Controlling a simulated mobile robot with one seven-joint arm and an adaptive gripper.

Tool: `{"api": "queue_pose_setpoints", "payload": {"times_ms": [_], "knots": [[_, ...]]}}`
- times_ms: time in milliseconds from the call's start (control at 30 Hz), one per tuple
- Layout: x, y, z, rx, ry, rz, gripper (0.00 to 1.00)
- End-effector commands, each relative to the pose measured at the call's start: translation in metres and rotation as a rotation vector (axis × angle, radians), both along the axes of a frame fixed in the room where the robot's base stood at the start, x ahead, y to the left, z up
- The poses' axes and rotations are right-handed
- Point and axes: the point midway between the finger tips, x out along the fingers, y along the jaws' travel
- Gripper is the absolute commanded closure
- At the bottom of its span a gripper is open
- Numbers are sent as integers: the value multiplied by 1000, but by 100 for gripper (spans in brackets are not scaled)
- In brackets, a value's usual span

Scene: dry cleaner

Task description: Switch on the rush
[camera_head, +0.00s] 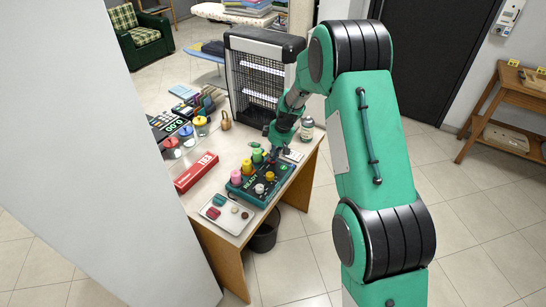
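A dark green control box (242,192) lies on the wooden counter (226,228). It carries pink, yellow, green and orange-yellow raised controls and a pale round one. Its white lettering is too small to read surely, so I cannot tell which control is the rush or whether anything is lit. My gripper (272,156) points down over the far right edge of the box, close to the green and orange-yellow controls. I cannot tell whether it touches anything. The fingers are small and dark, and their opening is unclear.
A red box (196,173) lies left of the control box, and a pale tray (226,214) with small items in front. Colour-lidded jars (200,126) and a brass padlock (225,121) stand behind. A tall lamp-lit cage (257,75) and a bottle (307,129) are near my arm.

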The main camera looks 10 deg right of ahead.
Motion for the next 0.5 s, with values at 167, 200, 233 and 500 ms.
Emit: {"api": "queue_pose_setpoints", "payload": {"times_ms": [167, 200, 233, 500], "knots": [[-2, -3, -10, 1, -1, -1, 100], [-3, -3, -10, 0, 0, -1, 100], [-3, -3, -9, 0, 0, -1, 100], [-2, -2, -8, 1, 1, 0, 100]]}}
